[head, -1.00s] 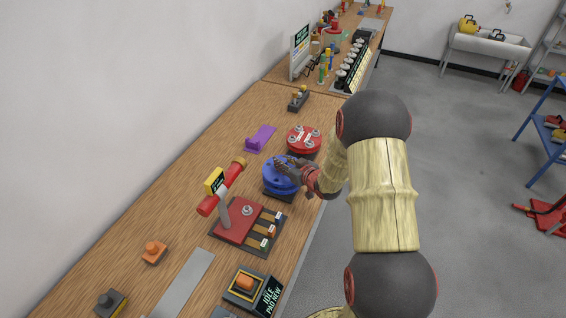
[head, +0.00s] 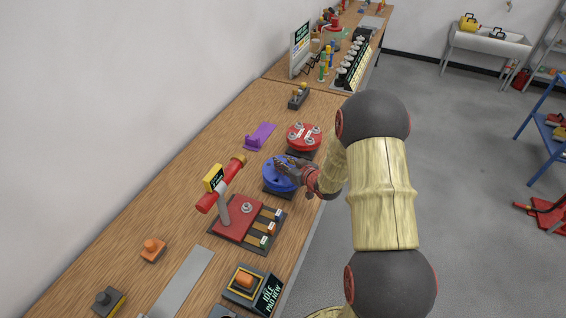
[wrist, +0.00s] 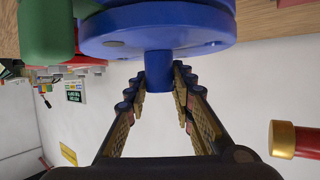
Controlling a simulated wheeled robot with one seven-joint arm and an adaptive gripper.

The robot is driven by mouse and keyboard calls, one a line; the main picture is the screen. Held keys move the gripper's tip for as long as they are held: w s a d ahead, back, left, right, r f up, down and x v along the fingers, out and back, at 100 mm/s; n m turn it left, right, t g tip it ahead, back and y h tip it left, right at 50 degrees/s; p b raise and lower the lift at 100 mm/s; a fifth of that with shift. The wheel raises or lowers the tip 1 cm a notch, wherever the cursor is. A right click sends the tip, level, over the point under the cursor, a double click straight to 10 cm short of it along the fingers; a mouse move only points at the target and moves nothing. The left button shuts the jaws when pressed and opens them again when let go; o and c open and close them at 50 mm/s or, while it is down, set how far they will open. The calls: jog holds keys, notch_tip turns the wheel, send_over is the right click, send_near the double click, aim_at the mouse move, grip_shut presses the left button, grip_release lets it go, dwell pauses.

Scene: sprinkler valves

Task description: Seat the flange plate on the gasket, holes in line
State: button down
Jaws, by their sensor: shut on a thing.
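The blue flange plate (head: 280,181) is a round disc over a dark base on the bench, in front of a similar red one. My gripper (head: 288,167) reaches in from the right, over its top. In the wrist view the plate (wrist: 150,28) fills the top, and my gripper (wrist: 160,80) is shut on the blue knob (wrist: 158,63) that stands out from the plate's face. The gasket and the plate's underside are hidden, so I cannot tell whether the holes line up or whether the plate touches the gasket.
A red bolted disc (head: 303,132) stands just behind the plate. A red-and-grey stand with a red bar (head: 222,185) is close on its front left. A purple bracket (head: 260,136) lies to the back left. A control box (head: 246,283) sits at the front.

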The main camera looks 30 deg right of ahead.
jog(key=c, duration=1.5)
grip_release()
jog(key=shift+o, duration=0.4)
jog(key=shift+s+f, duration=0.15)
jog(key=shift+f, duration=0.05)
jog(key=shift+s+r+p, duration=0.35)
jog(key=shift+s+r, duration=0.2)
jog(key=shift+s, duration=0.2)
jog(key=p+v, duration=0.2)
jog(key=v, duration=0.4)
